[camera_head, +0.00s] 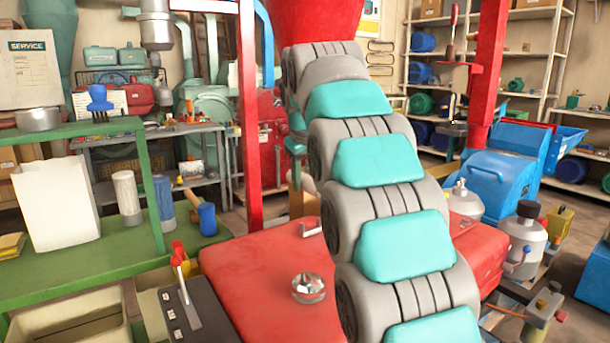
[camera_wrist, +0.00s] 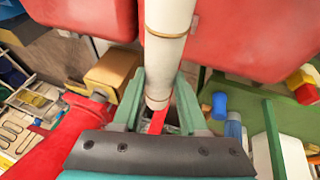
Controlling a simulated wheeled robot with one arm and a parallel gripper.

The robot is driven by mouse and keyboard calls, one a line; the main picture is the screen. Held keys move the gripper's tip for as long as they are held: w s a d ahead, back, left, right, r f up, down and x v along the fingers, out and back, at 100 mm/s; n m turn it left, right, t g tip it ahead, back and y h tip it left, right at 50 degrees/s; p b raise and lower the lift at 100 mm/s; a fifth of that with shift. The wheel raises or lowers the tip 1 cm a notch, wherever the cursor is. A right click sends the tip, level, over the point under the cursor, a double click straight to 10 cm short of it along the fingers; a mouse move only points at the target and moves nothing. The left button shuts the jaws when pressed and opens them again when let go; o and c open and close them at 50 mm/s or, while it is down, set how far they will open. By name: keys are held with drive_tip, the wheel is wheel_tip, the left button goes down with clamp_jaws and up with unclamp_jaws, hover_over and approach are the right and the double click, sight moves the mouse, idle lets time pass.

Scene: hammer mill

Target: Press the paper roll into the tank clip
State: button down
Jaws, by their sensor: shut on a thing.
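In the wrist view a long white roll (camera_wrist: 168,45) with thin tan bands, which looks like the paper roll, runs from the top edge down between my gripper's green fingers. My gripper (camera_wrist: 158,98) is shut on its near end. The roll passes in front of red machine surfaces; I cannot tell whether it touches them.
A round metal dish (camera_head: 308,288) lies on the red top (camera_head: 250,270). A green bench (camera_head: 110,258) at left holds a white box (camera_head: 58,205), cylinders and a blue mallet (camera_head: 205,216). A grey tank (camera_head: 524,240) and blue machine (camera_head: 505,175) stand at right.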

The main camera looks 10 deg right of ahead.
drive_tip(key=shift+f, duration=0.1)
drive_tip(key=shift+s+f+b, duration=0.1)
drive_tip(key=shift+f+b, duration=1.4)
drive_tip(key=shift+f, duration=1.25)
drive_tip(key=shift+f+b, duration=0.6)
drive_tip(key=shift+f, duration=1.2)
drive_tip(key=shift+c, duration=1.8)
unclamp_jaws()
drive_tip(key=shift+r, duration=0.1)
drive_tip(key=v, duration=0.7)
drive_tip(key=shift+r, duration=0.35)
drive_tip(key=shift+s, duration=0.15)
